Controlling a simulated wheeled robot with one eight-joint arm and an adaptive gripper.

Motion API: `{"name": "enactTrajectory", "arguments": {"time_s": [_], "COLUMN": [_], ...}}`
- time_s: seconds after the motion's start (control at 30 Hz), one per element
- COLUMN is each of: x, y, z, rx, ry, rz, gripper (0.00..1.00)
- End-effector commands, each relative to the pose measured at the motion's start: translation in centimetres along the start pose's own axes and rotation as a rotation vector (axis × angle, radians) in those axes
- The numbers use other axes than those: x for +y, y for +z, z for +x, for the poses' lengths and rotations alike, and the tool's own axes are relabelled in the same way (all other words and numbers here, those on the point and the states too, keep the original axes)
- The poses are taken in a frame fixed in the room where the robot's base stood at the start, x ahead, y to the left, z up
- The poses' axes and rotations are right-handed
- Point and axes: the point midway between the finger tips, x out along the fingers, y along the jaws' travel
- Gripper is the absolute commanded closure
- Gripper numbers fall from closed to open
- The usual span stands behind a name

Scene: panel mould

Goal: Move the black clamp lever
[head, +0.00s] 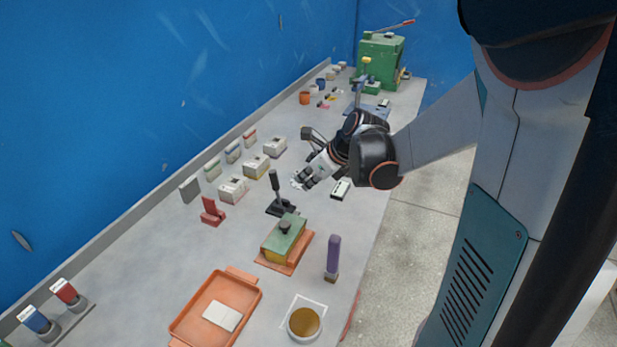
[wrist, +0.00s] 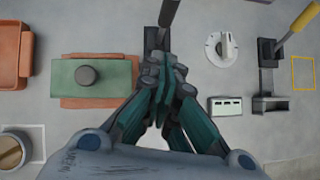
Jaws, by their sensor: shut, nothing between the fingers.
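The black clamp lever (head: 274,181) stands nearly upright on its dark base (head: 281,208) in the middle of the bench in the head view. In the wrist view the lever (wrist: 169,12) is at the top edge, partly cut off, and its base (wrist: 151,38) shows just beyond my fingertips. My gripper (head: 299,182) is shut and empty, to the right of the lever and apart from it in the head view. In the wrist view my gripper (wrist: 162,76) points toward the base and covers its near part.
A green block with a black knob (head: 284,237) sits on an orange plate close by. A purple-handled piece (head: 333,257), an orange tray (head: 178,326) and a red clamp (head: 211,211) stand around. A white dial (wrist: 222,48) and yellow lever (wrist: 298,28) are on the right.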

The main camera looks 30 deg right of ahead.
Motion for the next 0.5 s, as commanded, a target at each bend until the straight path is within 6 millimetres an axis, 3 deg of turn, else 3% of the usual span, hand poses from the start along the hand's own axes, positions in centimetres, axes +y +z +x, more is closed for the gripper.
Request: {"name": "enactTrajectory", "arguments": {"time_s": [0.03, 0.23, 0.5], "x": [0.1, 0.1, 0.1], "y": [-0.2, -0.1, 2.3], "z": [1.4, 5.2, 7.2], "rx": [0.000, 0.000, 0.001], "ry": [0.002, 0.002, 0.002], "rz": [-0.003, -0.003, -0.003], "gripper": [1.00, 1.00, 1.00]}}
